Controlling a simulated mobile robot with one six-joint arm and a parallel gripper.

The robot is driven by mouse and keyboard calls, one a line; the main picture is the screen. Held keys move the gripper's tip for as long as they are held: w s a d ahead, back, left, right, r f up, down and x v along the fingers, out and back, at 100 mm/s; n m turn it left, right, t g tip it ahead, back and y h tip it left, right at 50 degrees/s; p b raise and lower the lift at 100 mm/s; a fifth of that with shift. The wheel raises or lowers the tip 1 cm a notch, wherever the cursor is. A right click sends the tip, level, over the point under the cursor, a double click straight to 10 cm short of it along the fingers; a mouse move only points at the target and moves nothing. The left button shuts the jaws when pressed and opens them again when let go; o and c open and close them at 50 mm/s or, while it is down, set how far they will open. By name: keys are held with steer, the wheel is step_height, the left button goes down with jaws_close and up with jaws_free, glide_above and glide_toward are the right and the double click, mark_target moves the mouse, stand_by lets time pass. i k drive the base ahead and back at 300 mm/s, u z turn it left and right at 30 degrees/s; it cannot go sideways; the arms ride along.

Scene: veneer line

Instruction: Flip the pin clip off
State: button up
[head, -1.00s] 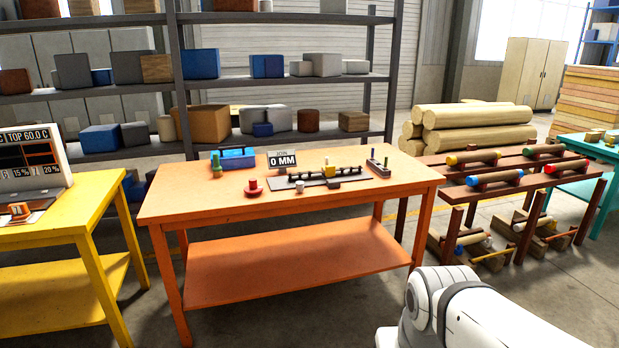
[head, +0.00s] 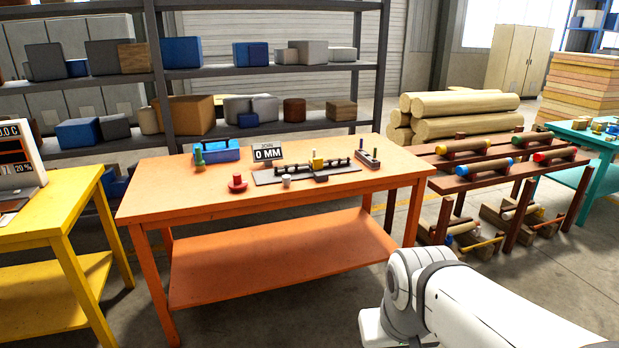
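An orange table (head: 180,204) stands ahead of me. On it lies a flat grey plate (head: 262,178) carrying a dark bar with several knobs (head: 290,171), a yellow block (head: 317,163) and a small dark block (head: 321,178) at its front edge. The pin clip is too small to tell apart among these parts. A small pale cylinder (head: 286,181) stands at the plate's front. My gripper is not in view; only a white part of my arm shows at lower right, well short of the table.
On the table are a sign reading 0 MM (head: 267,153), a blue toolbox (head: 220,150), a green peg (head: 199,155), a red knob (head: 237,184) and a dark pin holder (head: 367,160). A yellow table (head: 75,208) stands left, a roller rack (head: 470,182) right. Floor shows between table and rack.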

mark_target(317, 162)
steer(key=z, duration=0.3)
steer(key=i, duration=2.9)
steer(key=u, duration=0.3)
